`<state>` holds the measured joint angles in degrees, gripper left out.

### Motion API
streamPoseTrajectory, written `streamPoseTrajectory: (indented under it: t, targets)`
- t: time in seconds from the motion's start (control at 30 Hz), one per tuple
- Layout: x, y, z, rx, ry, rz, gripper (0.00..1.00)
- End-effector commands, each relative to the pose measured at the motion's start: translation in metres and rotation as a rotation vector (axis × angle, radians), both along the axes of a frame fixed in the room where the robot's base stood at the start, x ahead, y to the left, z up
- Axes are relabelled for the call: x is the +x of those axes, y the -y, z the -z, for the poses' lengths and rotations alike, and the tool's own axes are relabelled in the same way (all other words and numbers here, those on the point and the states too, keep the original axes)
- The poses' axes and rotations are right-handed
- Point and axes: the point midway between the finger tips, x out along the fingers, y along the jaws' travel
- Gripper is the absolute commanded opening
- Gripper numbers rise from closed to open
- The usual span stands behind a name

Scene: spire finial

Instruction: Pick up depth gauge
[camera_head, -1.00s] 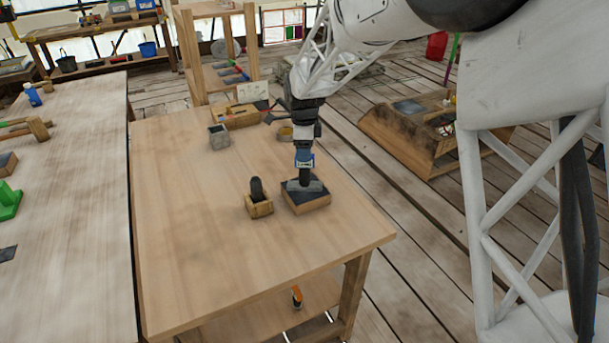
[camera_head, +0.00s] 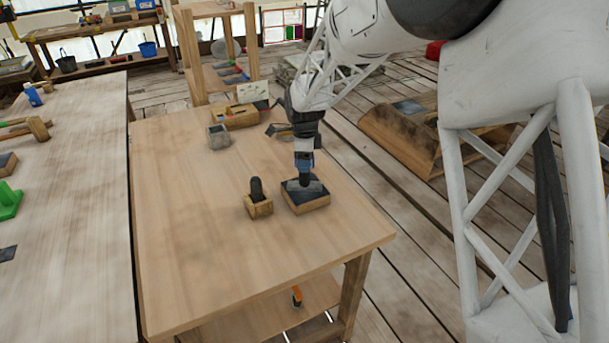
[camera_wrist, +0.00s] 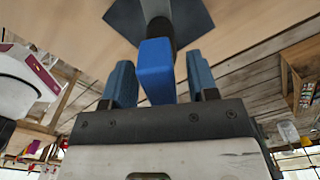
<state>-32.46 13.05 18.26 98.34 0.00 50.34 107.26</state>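The depth gauge has a blue block-shaped head on a dark stem rising from a flat dark grey plate. In the wrist view its blue head (camera_wrist: 155,72) lies between the two blue fingers of my gripper (camera_wrist: 160,85), with a visible gap on the right side; contact on the left is unclear. In the head view the gauge (camera_head: 304,183) stands upright on a shallow wooden box (camera_head: 309,204) with a dark top.
A small wooden block holder with a dark rounded piece (camera_head: 257,188) stands close left of the box. A grey cube-shaped container (camera_head: 219,137) and a wooden tray (camera_head: 236,115) sit farther back. The table's (camera_head: 205,260) front and left areas are clear.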

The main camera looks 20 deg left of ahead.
Motion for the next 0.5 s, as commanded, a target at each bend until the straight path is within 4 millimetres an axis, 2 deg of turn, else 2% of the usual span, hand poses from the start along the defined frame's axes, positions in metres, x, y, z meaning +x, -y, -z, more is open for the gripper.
streamPoseTrajectory:
  t: [0.03, 0.33, 0.5]
  targets:
    - [0.0000, 0.0000, 0.0000, 0.000, 0.000, 0.000, 0.45]
    - [0.0001, 0.0000, -0.0002, 0.000, 0.000, 0.000, 0.00]
    - [-0.0002, 0.0001, 0.0001, 0.000, -0.001, 0.000, 0.00]
